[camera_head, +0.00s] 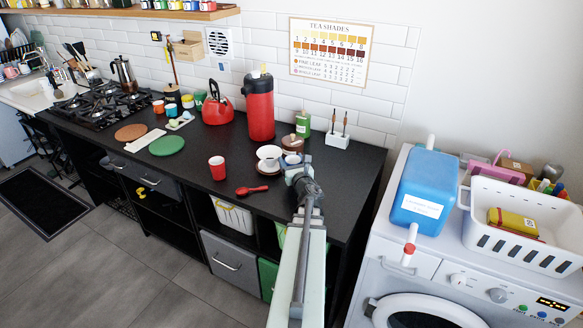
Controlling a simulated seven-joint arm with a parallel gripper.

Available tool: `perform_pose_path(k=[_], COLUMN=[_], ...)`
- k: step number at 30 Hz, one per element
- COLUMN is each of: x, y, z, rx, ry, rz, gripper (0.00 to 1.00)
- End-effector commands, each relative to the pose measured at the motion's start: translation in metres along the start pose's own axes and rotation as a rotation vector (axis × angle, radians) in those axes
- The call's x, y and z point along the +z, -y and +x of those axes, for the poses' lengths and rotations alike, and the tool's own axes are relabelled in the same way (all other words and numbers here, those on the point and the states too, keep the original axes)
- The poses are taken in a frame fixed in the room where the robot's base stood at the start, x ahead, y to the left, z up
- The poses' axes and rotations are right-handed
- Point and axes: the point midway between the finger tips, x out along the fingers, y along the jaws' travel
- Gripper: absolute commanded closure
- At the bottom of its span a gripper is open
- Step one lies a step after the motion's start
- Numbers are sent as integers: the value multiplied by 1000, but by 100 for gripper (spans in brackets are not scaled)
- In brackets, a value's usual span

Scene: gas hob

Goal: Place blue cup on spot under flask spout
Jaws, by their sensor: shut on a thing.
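A small blue cup (171,110) stands at the back of the black counter, beside an orange-red cup (158,107). The tall red flask (259,108) with a black top stands upright near the wall, at the middle right of the counter. The spot under its spout is not clear from here. My gripper (297,170) is over the counter's right part, in front of the flask and right of a white cup on a saucer (269,157). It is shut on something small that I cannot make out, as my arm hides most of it.
A red kettle (217,108) stands left of the flask. A red cup (217,168) and red spoon (252,190) lie near the front edge. A green bottle (303,124) and white holder (337,140) stand behind my gripper. The counter's middle is mostly clear.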

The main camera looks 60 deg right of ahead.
Motion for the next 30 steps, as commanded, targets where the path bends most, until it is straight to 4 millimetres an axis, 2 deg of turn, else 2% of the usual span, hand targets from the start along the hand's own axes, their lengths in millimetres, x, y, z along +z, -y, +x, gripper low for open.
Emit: perform_pose_path(k=[1,6,21,22,30], x=[-8,-21,-28,-28,-27], y=[0,0,0,0,0], z=[1,0,0,0,0], rx=[1,0,0,0,0], ry=[-2,0,-1,-1,0], rz=[1,0,0,0,0], gripper=[72,72,72,31,7])
